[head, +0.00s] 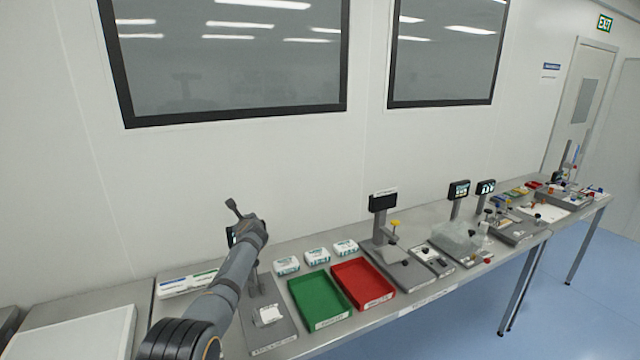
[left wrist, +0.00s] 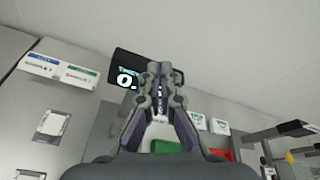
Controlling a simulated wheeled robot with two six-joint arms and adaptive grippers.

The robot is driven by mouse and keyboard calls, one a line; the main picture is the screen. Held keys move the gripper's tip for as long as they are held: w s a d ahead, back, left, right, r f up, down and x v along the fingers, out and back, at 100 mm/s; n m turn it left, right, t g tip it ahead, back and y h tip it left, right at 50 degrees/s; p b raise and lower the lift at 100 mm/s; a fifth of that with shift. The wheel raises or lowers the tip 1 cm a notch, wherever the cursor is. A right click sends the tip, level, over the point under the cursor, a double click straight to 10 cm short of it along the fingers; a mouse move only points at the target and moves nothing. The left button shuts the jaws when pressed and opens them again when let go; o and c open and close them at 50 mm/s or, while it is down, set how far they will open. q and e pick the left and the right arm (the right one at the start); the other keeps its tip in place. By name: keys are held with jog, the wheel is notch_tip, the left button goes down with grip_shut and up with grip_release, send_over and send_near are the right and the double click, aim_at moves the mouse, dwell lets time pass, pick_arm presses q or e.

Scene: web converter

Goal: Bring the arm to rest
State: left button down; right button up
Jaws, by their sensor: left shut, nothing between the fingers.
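My left arm comes in from the bottom left in the head view and reaches up over the bench (head: 285,345). My left gripper (head: 233,207) is raised in the air above the bench, in front of the white wall. In the left wrist view the gripper's fingers (left wrist: 160,72) are closed together with nothing between them. A dark display (left wrist: 125,72) shows behind the fingertips. In the head view the arm hides most of this display. My right gripper is in neither view.
A green tray (head: 297,283) and a red tray (head: 384,291) lie right of the arm, with small white boxes (head: 317,256) behind. The air above the bench is clear.

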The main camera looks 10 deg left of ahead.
pick_arm(q)
jog(key=s+f+n+g+h, duration=0.1)
jog(key=s+f+n+g, duration=0.2)
jog(key=s+f+n, duration=0.75)
jog(key=s+f+n+g, duration=0.3)
jog(key=s+f+n, duration=0.2)
jog(key=s+f, duration=0.95)
jog(key=s+d+r+n+g+h, duration=0.1)
jog(key=s+d+n+h, duration=0.15)
jog(key=s, duration=0.75)
jog(key=s+d+r+n+g+h, duration=0.1)
jog(key=s+d+r+n, duration=0.2)
jog(key=s, duration=0.7)
jog(key=s+d+n+g+h, duration=0.1)
jog(key=s+d+n, duration=0.25)
jog(key=s, duration=0.65)
jog(key=s+a+f+g+b, duration=0.15)
jog(key=f+b, duration=0.25)
jog(key=f, duration=1.4)
jog(key=s+a+f+b, duration=0.15)
jog(key=f+b, duration=0.25)
jog(key=f, duration=1.4)
jog(key=s+f+g+b, duration=0.1)
jog(key=s+f+b, duration=0.4)
jog(key=s+f, duration=1.2)
notch_tip(320, 180, down, 2)
jog(key=shift+s+a+f, duration=0.15)
jog(key=shift+s+a, duration=0.1)
jog(key=shift+a, duration=0.15)
